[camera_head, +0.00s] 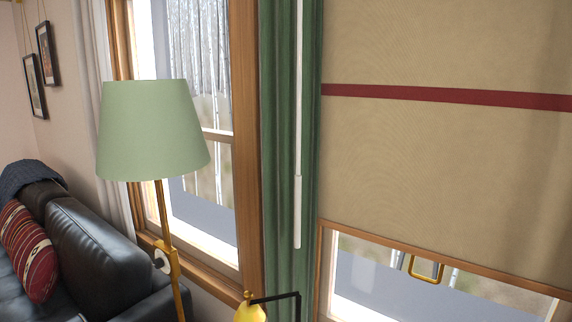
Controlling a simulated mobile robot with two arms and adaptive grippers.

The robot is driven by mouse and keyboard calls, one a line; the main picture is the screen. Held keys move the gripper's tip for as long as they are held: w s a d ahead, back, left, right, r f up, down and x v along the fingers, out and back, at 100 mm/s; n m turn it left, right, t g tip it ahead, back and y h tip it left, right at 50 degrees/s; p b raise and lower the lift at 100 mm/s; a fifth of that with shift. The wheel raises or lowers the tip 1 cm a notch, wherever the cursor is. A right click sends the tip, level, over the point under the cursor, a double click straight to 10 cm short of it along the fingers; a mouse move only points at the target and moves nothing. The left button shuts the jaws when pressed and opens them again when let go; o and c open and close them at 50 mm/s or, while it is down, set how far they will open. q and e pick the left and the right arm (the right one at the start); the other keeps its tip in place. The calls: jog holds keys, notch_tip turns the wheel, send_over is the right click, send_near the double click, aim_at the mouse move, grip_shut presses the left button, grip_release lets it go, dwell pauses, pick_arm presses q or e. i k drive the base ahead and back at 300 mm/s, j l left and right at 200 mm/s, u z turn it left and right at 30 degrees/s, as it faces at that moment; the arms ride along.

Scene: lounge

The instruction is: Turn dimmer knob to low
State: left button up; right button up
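A floor lamp with a pale green shade (152,132) stands left of centre, in front of a window. Its brass pole (164,215) runs down to the bottom edge of the view. A small round knob (161,262), pale with a dark part, sits on the left side of a brass bracket on the pole. It is too small to read its setting or any markings. Neither of my grippers is in view.
A black leather sofa (96,248) with a red striped cushion (29,250) stands behind the lamp at left. A brass-coloured object (249,309) with a black bent rod is at bottom centre. A green curtain (278,150) and beige blind (450,165) cover the right side.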

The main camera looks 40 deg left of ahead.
aim_at(158, 263)
jog(key=u, duration=1.9)
